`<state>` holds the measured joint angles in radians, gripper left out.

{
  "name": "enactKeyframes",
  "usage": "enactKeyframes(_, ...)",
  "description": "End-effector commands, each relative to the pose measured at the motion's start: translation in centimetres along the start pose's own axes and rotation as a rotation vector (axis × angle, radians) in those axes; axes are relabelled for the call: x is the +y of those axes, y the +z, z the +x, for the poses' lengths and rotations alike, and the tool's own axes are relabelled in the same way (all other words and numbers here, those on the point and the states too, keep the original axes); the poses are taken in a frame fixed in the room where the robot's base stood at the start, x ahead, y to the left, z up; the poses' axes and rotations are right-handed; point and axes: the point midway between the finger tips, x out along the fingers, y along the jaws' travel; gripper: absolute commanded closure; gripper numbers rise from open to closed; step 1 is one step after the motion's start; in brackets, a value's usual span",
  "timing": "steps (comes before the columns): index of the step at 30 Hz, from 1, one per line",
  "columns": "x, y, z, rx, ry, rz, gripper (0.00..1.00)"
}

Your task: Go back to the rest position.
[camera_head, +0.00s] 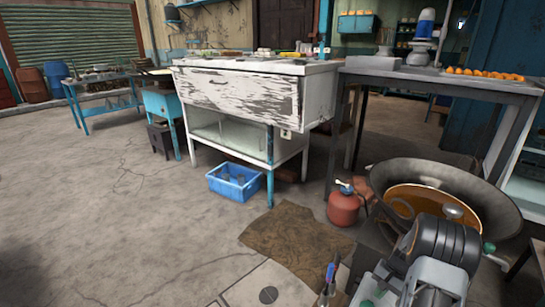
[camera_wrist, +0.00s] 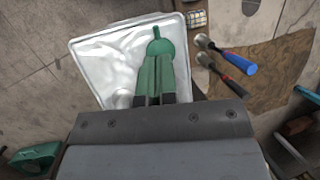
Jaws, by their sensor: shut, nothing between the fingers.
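My gripper (camera_wrist: 155,92) shows in the wrist view, pointing down over a white tray (camera_wrist: 92,52) with a shiny, crumpled-looking inside. Its fingers are together and hold nothing. In the head view my arm fills the lower right, and I cannot make out the fingertips there.
Tools with a blue handle (camera_wrist: 242,64) and a red-and-black handle (camera_wrist: 238,88) lie right of the tray. A large wok (camera_head: 445,180) stands beside my arm, near a red gas cylinder (camera_head: 343,208). A white counter (camera_head: 240,92) stands farther back; open floor lies left.

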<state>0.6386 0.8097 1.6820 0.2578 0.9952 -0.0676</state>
Motion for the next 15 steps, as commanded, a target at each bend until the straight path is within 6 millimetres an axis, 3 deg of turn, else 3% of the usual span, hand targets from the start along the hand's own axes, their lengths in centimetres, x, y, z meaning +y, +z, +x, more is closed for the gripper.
enactKeyframes(1, -1.5, 1.3, -3.0, 0.021, 0.012, -0.029, 1.00)
enactKeyframes(5, -5.7, 5.8, -10.3, 0.085, 0.054, -0.124, 1.00)
enactKeyframes(8, -9.1, 10.5, -16.3, 0.147, 0.090, -0.217, 1.00)
enactKeyframes(12, -13.1, 18.0, -23.9, 0.240, 0.133, -0.356, 1.00)
enactKeyframes(15, -15.2, 23.6, -28.5, 0.309, 0.157, -0.456, 1.00)
